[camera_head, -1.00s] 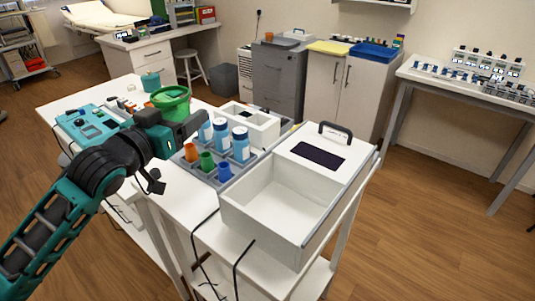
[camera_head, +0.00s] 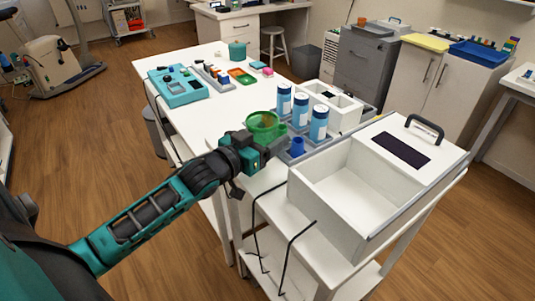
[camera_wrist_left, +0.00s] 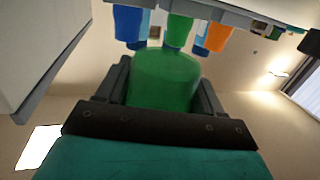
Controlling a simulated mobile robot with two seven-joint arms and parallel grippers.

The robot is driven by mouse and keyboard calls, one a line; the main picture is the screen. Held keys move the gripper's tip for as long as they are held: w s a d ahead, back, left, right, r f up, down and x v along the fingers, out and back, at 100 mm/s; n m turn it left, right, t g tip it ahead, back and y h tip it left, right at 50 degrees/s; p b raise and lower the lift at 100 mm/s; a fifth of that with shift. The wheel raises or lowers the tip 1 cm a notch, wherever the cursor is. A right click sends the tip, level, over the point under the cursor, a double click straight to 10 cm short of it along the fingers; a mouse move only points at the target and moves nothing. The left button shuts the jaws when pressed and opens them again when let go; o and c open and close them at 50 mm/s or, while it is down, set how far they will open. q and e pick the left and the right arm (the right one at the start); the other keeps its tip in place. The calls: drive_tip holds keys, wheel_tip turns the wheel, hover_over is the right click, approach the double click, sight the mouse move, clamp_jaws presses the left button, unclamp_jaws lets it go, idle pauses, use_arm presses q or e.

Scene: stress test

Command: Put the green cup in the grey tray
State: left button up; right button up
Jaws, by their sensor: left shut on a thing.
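The green cup (camera_head: 263,122), wide and rounded, is held by my left gripper (camera_head: 267,142), which is shut on it. In the left wrist view the cup (camera_wrist_left: 165,80) sits between the two dark fingers. The grey tray (camera_head: 318,147) lies just beyond and right of the cup; several blue bottles (camera_head: 301,108) and a small blue cup (camera_head: 297,146) stand in it. The held cup and gripper hide its near left part. The wrist view shows a small green cup (camera_wrist_left: 178,30) and an orange cup (camera_wrist_left: 217,38) above the held cup. My right gripper is not in view.
A white open box (camera_head: 350,195) with a dark panel stands right of the tray. Behind it is a white container (camera_head: 340,110). A teal device (camera_head: 178,88) and a teal pot (camera_head: 237,50) are farther back. The table's middle left is clear. Black cables (camera_head: 262,215) hang in front.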

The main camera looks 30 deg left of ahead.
sight(268, 163)
use_arm(q)
drive_tip(key=shift+f+b, duration=0.4)
drive_tip(key=shift+f, duration=1.75)
drive_tip(key=shift+f, duration=0.1)
drive_tip(key=o, duration=0.5)
drive_tip(key=shift+f, duration=0.1)
drive_tip(key=o, duration=0.5)
